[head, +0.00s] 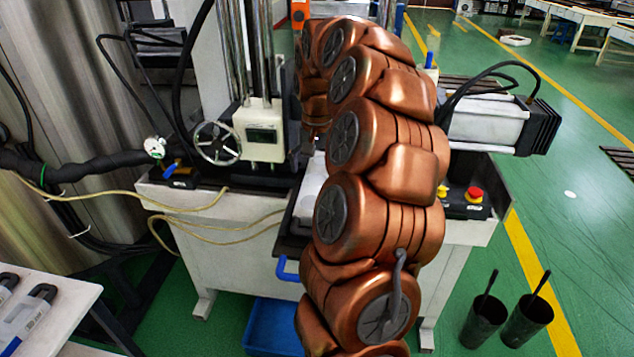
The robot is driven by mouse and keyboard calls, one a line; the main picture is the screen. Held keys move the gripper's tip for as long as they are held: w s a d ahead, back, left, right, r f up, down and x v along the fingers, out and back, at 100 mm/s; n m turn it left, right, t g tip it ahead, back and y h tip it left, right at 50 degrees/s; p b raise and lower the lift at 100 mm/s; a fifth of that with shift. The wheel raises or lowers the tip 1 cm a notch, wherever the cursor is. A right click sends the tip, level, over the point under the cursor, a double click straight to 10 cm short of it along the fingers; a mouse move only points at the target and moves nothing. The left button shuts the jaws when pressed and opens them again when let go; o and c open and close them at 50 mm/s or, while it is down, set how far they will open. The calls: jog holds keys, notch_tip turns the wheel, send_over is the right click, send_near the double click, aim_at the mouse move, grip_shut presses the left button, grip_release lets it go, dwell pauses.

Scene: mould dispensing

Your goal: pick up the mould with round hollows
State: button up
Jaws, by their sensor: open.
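I cannot make out a mould with round hollows in the head view. Part of a white block (313,184) shows on the machine's bed, mostly hidden behind my copper arm, and I cannot tell what it is. Two pale items with dark loop handles (25,322) lie on a white table at the lower left, cut by the picture edge; no hollows show on them. My arm rises through the middle and bends over toward the machine. My gripper is hidden behind the arm links.
The machine has a handwheel (218,143), a white head (261,130) and a motor (490,120). A red button (474,194) sits at its right. A blue bin (272,327) is below. Two dark cups (505,323) stand on the floor. Green floor (560,215) is open at right.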

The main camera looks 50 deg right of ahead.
aim_at(318, 178)
jog(key=shift+w+d+f+p, duration=0.1)
jog(key=shift+f+p, duration=0.2)
jog(key=shift+f, duration=1.35)
jog(key=c, duration=1.8)
jog(key=shift+c, duration=0.3)
jog(key=shift+d+r, duration=0.1)
jog(key=shift+r, duration=0.05)
